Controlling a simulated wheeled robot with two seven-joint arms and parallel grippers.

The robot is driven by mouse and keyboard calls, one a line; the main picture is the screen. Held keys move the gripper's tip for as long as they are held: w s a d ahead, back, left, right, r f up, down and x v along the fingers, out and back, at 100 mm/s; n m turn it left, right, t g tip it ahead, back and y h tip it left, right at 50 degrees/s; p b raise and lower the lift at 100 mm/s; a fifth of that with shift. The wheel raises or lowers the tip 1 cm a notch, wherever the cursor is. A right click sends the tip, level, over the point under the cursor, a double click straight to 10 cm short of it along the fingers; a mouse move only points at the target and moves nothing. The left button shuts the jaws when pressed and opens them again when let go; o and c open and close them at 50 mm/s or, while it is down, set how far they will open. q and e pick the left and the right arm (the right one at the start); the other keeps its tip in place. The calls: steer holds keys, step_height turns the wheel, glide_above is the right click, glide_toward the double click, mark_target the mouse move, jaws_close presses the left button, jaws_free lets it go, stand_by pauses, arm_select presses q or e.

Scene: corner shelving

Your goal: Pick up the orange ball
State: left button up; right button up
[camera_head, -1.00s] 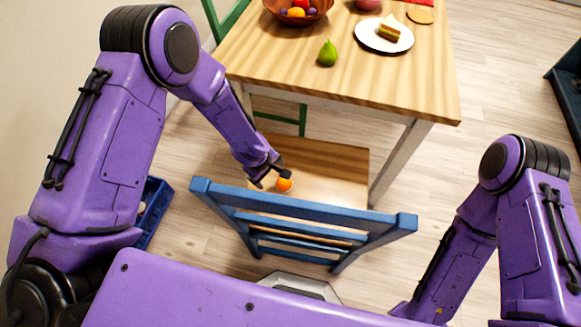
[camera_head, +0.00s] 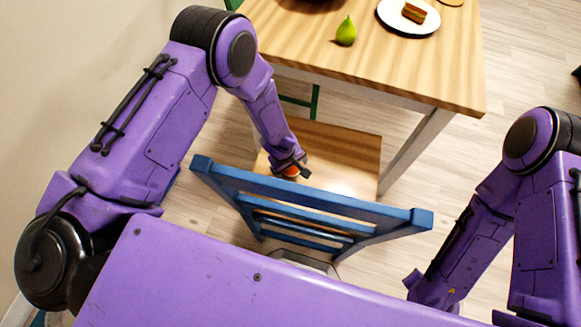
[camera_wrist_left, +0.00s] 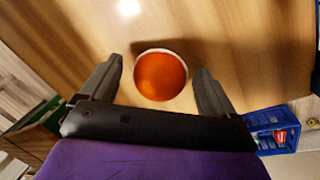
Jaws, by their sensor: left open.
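The orange ball (camera_head: 291,172) rests on the wooden seat of the blue chair, mostly covered by my left gripper (camera_head: 290,168) in the head view. In the left wrist view the ball (camera_wrist_left: 161,75) lies between the two fingers of my left gripper (camera_wrist_left: 160,82). The fingers are open, with a gap on each side of the ball. A pale rim shows around the ball's edge; I cannot tell what it is. My right arm is at the right of the head view, and its gripper is not in view.
The blue chair's backrest (camera_head: 310,202) stands between my body and the ball. The wooden table (camera_head: 440,72) is behind the seat, with a green pear (camera_head: 346,31) and a white plate (camera_head: 408,17) holding a cake slice. A blue crate (camera_wrist_left: 272,128) is on the floor.

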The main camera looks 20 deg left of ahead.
arm_select(q)
steer(key=c, duration=1.1)
steer(key=shift+r, duration=0.1)
